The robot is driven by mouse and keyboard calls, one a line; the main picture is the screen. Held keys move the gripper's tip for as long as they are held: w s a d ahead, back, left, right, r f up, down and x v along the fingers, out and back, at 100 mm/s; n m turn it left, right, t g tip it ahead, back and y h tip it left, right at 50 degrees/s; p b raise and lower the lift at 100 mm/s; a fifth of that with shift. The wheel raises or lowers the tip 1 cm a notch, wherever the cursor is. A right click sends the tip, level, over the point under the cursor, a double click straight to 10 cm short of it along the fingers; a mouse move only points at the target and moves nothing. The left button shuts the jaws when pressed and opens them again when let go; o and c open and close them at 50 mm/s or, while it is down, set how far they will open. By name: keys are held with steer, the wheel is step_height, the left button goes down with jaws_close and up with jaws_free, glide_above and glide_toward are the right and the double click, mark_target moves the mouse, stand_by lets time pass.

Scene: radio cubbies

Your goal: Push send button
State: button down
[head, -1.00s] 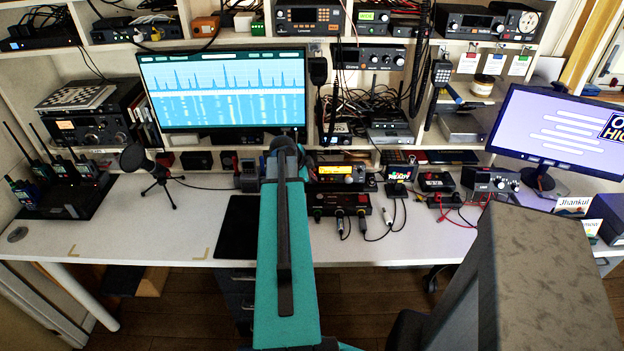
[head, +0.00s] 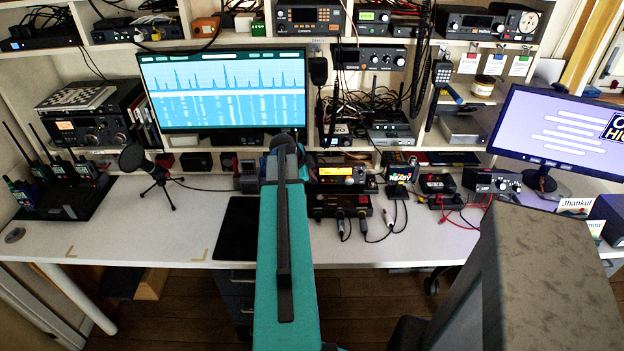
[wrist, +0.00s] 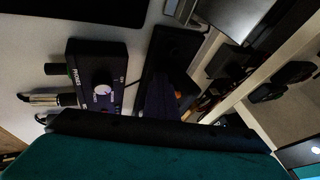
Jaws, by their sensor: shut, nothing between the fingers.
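I cannot make out a send button by name. A low dark box (head: 338,205) with red markings on top and several plugs along its front stands on the desk, just right of my teal arm. A dark box with a pale round knob (wrist: 100,80) shows in the wrist view, with plugs (wrist: 44,98) at its left side.
A radio with an amber display (head: 342,175) stands behind the box. A small lit screen (head: 401,174) and cables lie to its right. A black mat (head: 237,228) is left of my arm. A microphone on a tripod (head: 150,168) stands farther left. The desk's left front is clear.

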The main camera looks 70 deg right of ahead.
steer(key=shift+w+d, duration=0.15)
steer(key=shift+d, duration=0.05)
steer(key=shift+a+r, duration=0.1)
steer(key=shift+a, duration=0.35)
steer(key=a, duration=0.1)
steer(key=s+a, duration=0.1)
steer(key=a, duration=0.1)
steer(key=shift+s+r, duration=0.3)
steer(key=shift+r, duration=0.1)
steer(key=b+v, duration=0.2)
steer(key=v, duration=0.8)
steer(key=shift+s+r, duration=0.1)
steer(key=shift+r, duration=0.05)
